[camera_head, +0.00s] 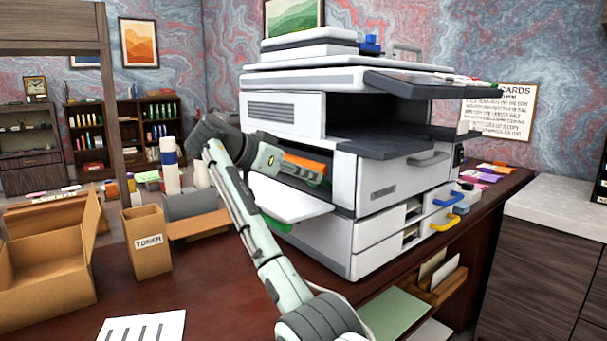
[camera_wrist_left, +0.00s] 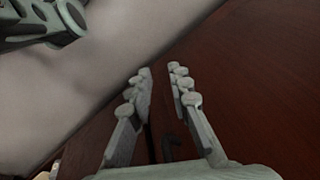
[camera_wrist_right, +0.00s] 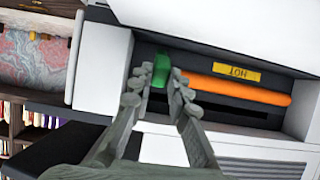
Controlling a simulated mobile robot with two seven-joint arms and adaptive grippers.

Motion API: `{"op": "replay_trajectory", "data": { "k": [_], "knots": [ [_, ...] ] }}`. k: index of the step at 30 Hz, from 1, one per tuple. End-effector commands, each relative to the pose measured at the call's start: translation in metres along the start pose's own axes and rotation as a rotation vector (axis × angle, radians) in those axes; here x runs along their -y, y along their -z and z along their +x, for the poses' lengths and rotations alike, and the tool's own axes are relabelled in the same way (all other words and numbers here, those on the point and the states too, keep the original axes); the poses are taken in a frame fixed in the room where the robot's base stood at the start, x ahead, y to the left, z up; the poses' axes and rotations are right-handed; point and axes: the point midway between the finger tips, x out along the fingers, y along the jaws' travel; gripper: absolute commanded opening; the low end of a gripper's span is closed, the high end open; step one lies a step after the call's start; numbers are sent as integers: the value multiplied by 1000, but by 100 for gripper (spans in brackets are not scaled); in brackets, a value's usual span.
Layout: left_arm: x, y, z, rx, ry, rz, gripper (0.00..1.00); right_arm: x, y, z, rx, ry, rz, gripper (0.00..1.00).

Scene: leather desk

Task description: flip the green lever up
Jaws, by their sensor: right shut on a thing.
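The green lever (camera_wrist_right: 161,69) shows in the right wrist view at the left end of an orange roller (camera_wrist_right: 235,88), inside the copier's open side. My right gripper (camera_wrist_right: 159,80) has its fingers on either side of the lever and is shut on it. In the head view, my right gripper (camera_head: 281,163) reaches into the side opening of the white copier (camera_head: 285,115) beside the orange roller (camera_head: 306,163); the lever is hidden there. My left gripper (camera_wrist_left: 161,75) shows only in its wrist view. Its fingers are apart with nothing between them, near the dark red desk (camera_wrist_left: 260,70).
A yellow HOT label (camera_wrist_right: 238,73) sits above the roller. The copier's lowered white side panel (camera_head: 290,202) lies under my right gripper. A toner box (camera_head: 147,242) and an open carton (camera_head: 45,265) stand to the left on the desk.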

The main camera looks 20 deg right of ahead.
Motion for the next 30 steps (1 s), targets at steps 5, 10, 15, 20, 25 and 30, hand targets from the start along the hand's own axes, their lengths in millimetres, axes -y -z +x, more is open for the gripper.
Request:
{"op": "replay_trajectory", "data": {
  "k": [5, 10, 15, 20, 25, 30],
  "knots": [
    [0, -13, 13, 12, 5, 18, 19, 0, 9, 0, 94, 2, 0, 0],
    [0, -17, 16, 16, 6, 21, 19, 0, 12, 1, 147, 1, -1, 0],
    [0, -17, 17, 16, 6, 22, 19, 0, 14, 2, 169, 1, 0, 0],
    [0, -17, 17, 16, 6, 22, 19, 0, 14, 2, 172, 1, 0, 0],
    [0, -17, 17, 16, 6, 22, 19, 0, 14, 2, 171, 1, 0, 0],
    [0, -17, 17, 16, 6, 22, 19, 0, 14, 2, 170, 1, 0, 34]
  ]
}}
